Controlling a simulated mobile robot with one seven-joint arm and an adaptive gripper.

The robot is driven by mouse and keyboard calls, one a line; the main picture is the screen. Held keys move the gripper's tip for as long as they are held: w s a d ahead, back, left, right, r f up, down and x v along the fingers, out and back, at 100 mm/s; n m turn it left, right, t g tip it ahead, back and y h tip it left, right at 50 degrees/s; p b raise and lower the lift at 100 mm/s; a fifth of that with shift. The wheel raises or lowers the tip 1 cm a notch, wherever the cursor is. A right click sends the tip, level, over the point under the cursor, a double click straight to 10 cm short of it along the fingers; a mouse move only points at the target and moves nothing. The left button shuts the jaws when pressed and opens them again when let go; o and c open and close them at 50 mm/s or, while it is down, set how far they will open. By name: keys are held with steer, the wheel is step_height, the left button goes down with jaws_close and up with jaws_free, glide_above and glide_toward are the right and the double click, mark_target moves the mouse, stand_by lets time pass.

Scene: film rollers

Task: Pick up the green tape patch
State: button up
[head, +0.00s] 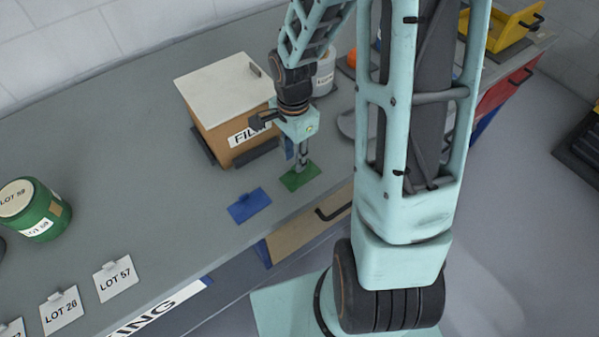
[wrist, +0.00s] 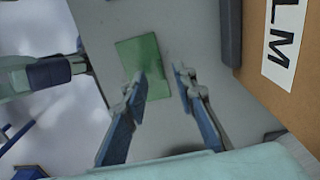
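The green tape patch (head: 302,179) lies flat on the grey bench top near its front edge, to the right of a blue patch. It also shows in the wrist view (wrist: 150,62), upper centre. My gripper (head: 299,166) points down over the green patch in the head view. In the wrist view my gripper (wrist: 160,75) is open, with nothing between its fingers. Its left finger covers part of the patch, and its right finger appears just past the patch's right edge. I cannot tell whether the fingertips touch the patch or the bench.
A brown box (head: 212,117) marked FILM, with a white lid, stands close behind and left of my gripper. The blue patch (head: 249,205) lies beside the green one. A green drum (head: 38,221) and lot cards (head: 115,279) are on the left. A grey can (head: 324,75) stands behind.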

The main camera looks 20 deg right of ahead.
steer(key=shift+f, duration=1.25)
steer(key=shift+c, duration=0.4)
jaws_close()
steer(key=shift+r, duration=0.2)
